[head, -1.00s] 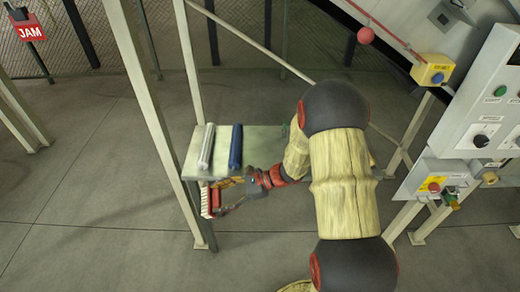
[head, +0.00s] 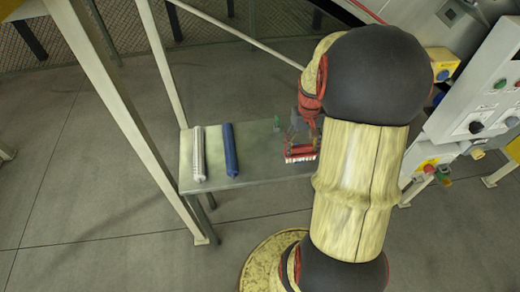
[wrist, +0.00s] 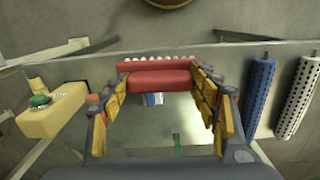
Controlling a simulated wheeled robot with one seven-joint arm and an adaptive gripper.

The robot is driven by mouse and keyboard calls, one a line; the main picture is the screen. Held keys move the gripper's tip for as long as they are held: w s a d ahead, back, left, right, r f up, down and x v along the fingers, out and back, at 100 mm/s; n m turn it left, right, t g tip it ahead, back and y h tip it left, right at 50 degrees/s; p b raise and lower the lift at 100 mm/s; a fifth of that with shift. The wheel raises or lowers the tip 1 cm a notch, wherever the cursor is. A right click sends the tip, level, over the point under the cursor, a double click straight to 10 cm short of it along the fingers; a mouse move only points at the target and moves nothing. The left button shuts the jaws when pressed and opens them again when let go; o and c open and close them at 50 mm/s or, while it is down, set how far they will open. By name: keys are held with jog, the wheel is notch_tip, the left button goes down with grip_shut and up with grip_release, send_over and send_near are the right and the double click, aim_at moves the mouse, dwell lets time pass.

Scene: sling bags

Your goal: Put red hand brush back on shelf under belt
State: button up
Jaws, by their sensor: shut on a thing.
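My gripper (head: 301,140) is shut on the red hand brush (head: 300,154), which has a row of pale bristles. In the head view the brush appears over the right part of the grey shelf (head: 257,150). In the wrist view the red brush (wrist: 158,80) lies across between the fingertips, bristles on its far side. I cannot tell whether it touches the shelf (wrist: 165,128) or hangs just above it. My arm hides the right end of the shelf in the head view.
A blue perforated roller (head: 231,150) and a white one (head: 198,153) lie side by side on the shelf's left part. A pale frame post (head: 140,110) stands left of the shelf. A yellow box with a green button (wrist: 50,110) shows in the wrist view.

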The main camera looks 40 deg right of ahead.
jog(key=shift+d+r, duration=0.5)
jog(key=shift+d, duration=0.25)
jog(key=shift+w+d, duration=0.15)
jog(key=shift+d, duration=0.05)
jog(key=shift+n, duration=0.3)
jog(key=w+a+f+b, duration=0.1)
jog(key=w+a+f, duration=0.1)
jog(key=w+f, duration=0.1)
jog(key=w+a+f+b, duration=0.1)
jog(key=w+f, duration=0.2)
jog(key=w, duration=0.2)
jog(key=w+a+f+b, duration=0.1)
jog(key=w+a+f, duration=0.1)
jog(key=w+f, duration=0.1)
jog(key=shift+w+a+f, duration=0.3)
jog(key=shift+w+a, duration=0.05)
jog(key=shift+w, duration=0.25)
notch_tip(320, 180, down, 3)
jog(key=shift+w+f+b, duration=0.1)
jog(key=shift+b, duration=0.45)
